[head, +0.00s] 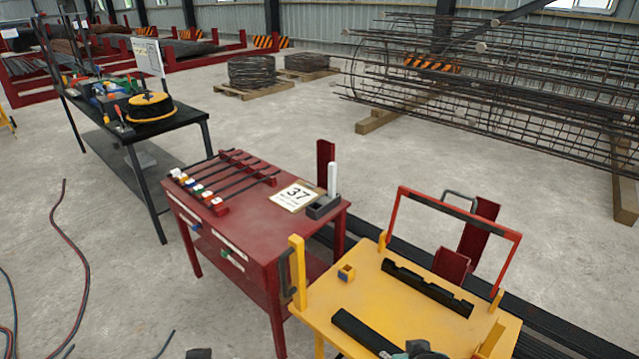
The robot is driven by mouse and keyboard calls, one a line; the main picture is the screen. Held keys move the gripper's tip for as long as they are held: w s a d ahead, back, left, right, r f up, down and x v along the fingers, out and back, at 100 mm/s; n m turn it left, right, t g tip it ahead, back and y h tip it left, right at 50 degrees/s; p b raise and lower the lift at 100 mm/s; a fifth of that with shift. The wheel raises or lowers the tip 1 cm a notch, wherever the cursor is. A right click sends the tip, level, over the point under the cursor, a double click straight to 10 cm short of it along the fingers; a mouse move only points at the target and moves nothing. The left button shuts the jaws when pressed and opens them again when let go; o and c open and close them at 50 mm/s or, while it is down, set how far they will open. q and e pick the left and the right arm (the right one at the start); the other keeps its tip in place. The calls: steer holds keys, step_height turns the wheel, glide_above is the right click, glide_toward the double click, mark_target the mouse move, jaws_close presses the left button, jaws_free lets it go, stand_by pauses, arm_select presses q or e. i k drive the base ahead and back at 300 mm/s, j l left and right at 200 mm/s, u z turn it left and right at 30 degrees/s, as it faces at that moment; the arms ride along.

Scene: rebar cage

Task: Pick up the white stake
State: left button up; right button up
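The white stake (332,179) is a slim white upright piece. It stands in a small grey holder (322,207) at the right rear corner of the red table (258,228), beside a white card marked 37 (295,196). Its lower end is hidden in the holder. A dark shape cut off by the bottom edge appears to be the tip of my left gripper (199,353), well short of the red table. Dark and grey-green shapes at the bottom edge, over the yellow table, may include my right gripper (420,350). I cannot make out fingers on either side.
Several dark rods (235,177) lie in red racks on the red table. A yellow table (395,300) with a raised red frame (458,220) adjoins it on the right. A black bench (150,125) stands left. Red and dark cables (80,250) lie on the left floor.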

mark_target(333, 166)
steer(key=i+j, duration=0.2)
steer(key=j, duration=0.15)
steer(key=i+j+z, duration=0.1)
steer(key=j, duration=0.2)
steer(key=i+j, duration=0.25)
steer(key=i+j+z, duration=0.1)
steer(key=j, duration=0.35)
steer(key=i+j, duration=0.25)
steer(key=i+j+z, duration=0.1)
steer(key=j, duration=0.35)
steer(key=i+j, duration=0.2)
steer(key=j, duration=0.15)
